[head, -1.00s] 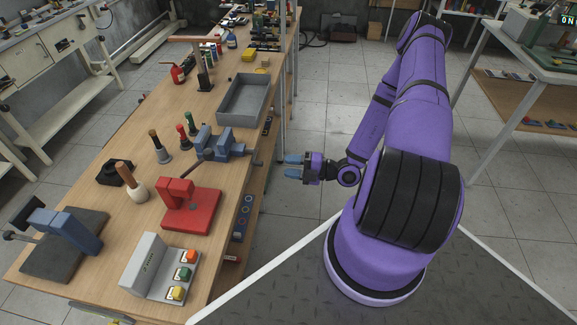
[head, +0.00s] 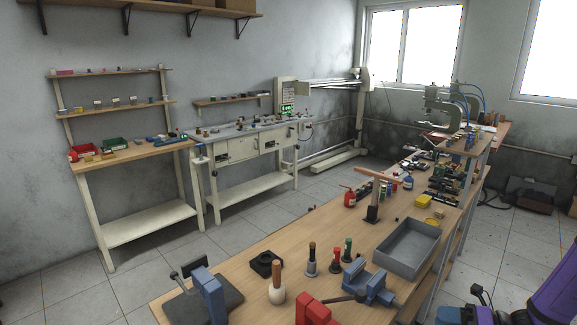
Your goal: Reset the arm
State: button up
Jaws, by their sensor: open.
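My purple arm (head: 552,297) shows at the lower right corner of the head view, cut off by the frame edge. My gripper (head: 452,314) is partly in view at the bottom edge, to the right of the wooden workbench (head: 240,262). It is open and I see nothing in it. The fingers are largely cut off by the bottom edge.
The bench holds a grey tray (head: 408,252), a blue vise (head: 372,287), a red block (head: 314,311), a wood-handled tool (head: 277,284) and small handled tools. A pneumatic press (head: 445,108) stands at the back. Tiled floor (head: 515,237) is clear right of the bench.

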jog(key=s+a+r+n+g+h, duration=0.2)
jog(key=r+n+g+h, duration=0.1)
jog(key=r+n, duration=0.45)
jog(key=s+a+r+n+g+h, duration=0.2)
jog(key=r+n, duration=0.5)
jog(key=r, duration=0.1)
jog(key=s+a+r+n+g+h, duration=0.1)
jog(key=a+r+n+g+h, duration=0.2)
jog(key=r+n, duration=0.4)
jog(key=s+r+n+t+h, duration=0.7)
jog(key=s+r+n, duration=0.6)
jog(key=r+n, duration=0.2)
jog(key=shift+a+r, duration=0.45)
jog(key=shift+r, duration=0.4)
